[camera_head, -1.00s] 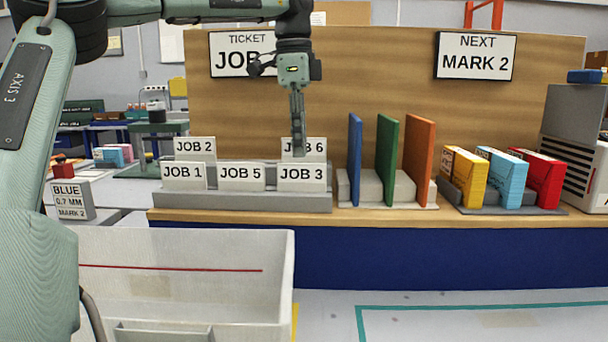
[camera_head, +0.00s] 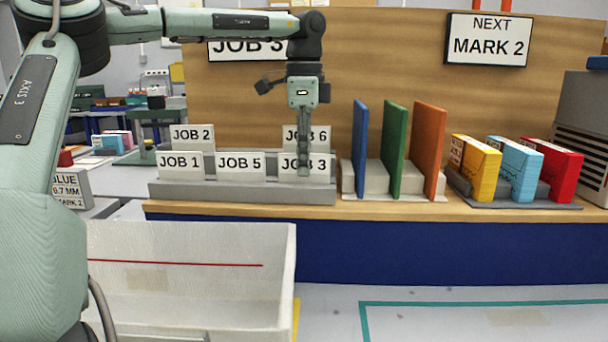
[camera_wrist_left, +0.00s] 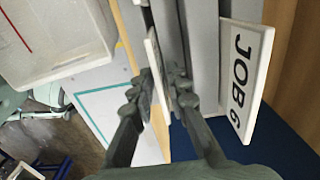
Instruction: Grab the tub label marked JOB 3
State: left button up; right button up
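The JOB 3 label (camera_head: 288,168) is a white card standing in the front row of the grey rack (camera_head: 250,193), at its right end. My left gripper (camera_head: 304,172) points down over it, with a finger in front that hides part of its print. In the left wrist view the label (camera_wrist_left: 157,75) shows nearly edge-on between the two fingers (camera_wrist_left: 160,85). The fingers stand apart on either side of it; contact is not clear. The JOB 6 label (camera_wrist_left: 240,75) stands right behind. My right gripper is not in view.
JOB 1 (camera_head: 180,166), JOB 5 (camera_head: 240,167) and JOB 2 (camera_head: 192,137) labels share the rack. Blue (camera_head: 360,150), green (camera_head: 396,150) and orange (camera_head: 429,150) panels stand to the right. A white tub (camera_head: 190,240) is in front at lower left.

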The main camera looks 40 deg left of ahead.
pick_arm(q)
grip_shut()
jog(key=shift+r, duration=0.15)
